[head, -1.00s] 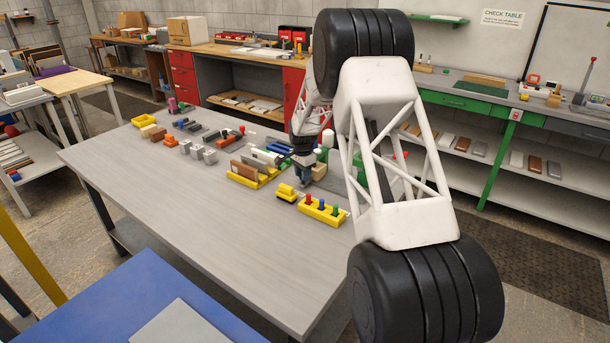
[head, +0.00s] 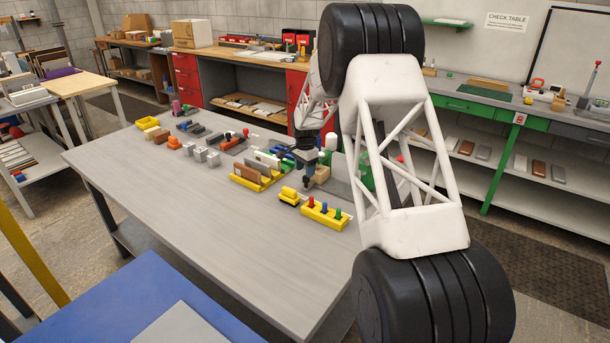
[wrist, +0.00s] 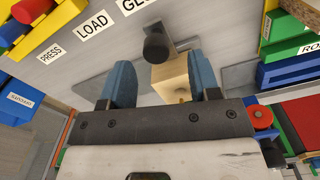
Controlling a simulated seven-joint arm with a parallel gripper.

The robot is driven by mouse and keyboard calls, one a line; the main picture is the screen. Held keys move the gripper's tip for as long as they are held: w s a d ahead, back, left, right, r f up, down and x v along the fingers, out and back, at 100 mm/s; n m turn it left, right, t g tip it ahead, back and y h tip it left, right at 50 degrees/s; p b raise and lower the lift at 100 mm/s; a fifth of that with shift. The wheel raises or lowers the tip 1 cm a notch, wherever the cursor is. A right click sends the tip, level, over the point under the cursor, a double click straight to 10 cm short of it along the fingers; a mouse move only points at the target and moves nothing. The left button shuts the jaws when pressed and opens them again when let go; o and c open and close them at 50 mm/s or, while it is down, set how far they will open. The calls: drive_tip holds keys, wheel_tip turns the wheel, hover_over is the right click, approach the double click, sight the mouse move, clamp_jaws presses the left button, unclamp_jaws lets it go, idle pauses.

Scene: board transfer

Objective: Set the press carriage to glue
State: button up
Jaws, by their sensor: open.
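The press carriage shows in the wrist view as a tan block (wrist: 174,80) with a black round knob (wrist: 157,47) and a grey bracket. The knob is level with the cut-off label starting "GL" (wrist: 134,4), at the far end of the row from the PRESS label (wrist: 50,52), with the LOAD label (wrist: 92,31) between. My gripper (wrist: 161,80) is open, its blue fingers on either side of the block and knob. The left finger is apart from the block; contact at the right one is unclear. In the head view, the tan block (head: 321,174) is beside my gripper (head: 307,184).
A yellow holder (head: 326,217) with coloured pegs and a small yellow block (head: 289,196) stand in front. A yellow rack (head: 247,182) holds boards to the left. A blue holder (wrist: 285,73) is close on the right in the wrist view. The table's front (head: 210,225) is clear.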

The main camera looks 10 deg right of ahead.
drive_tip(key=shift+r, duration=2.15)
drive_tip(key=shift+s+r, duration=0.35)
drive_tip(key=shift+r, duration=0.1)
drive_tip(key=s+r+n, duration=0.2)
drive_tip(key=s+r, duration=0.5)
drive_tip(key=s, duration=0.3)
drive_tip(key=s+r+n+t, duration=0.1)
drive_tip(key=s+r+n, duration=0.1)
drive_tip(key=s+r, duration=0.6)
drive_tip(key=s+r+n, duration=0.2)
drive_tip(key=s+r, duration=0.3)
drive_tip(key=s, duration=0.7)
drive_tip(key=s+f+n+t, duration=0.1)
drive_tip(key=s+n, duration=0.4)
drive_tip(key=s, duration=3.1)
drive_tip(key=shift+s+d+f+n+t, duration=0.2)
drive_tip(key=shift+d+f+n+t, duration=0.15)
drive_tip(key=shift+f, duration=0.2)
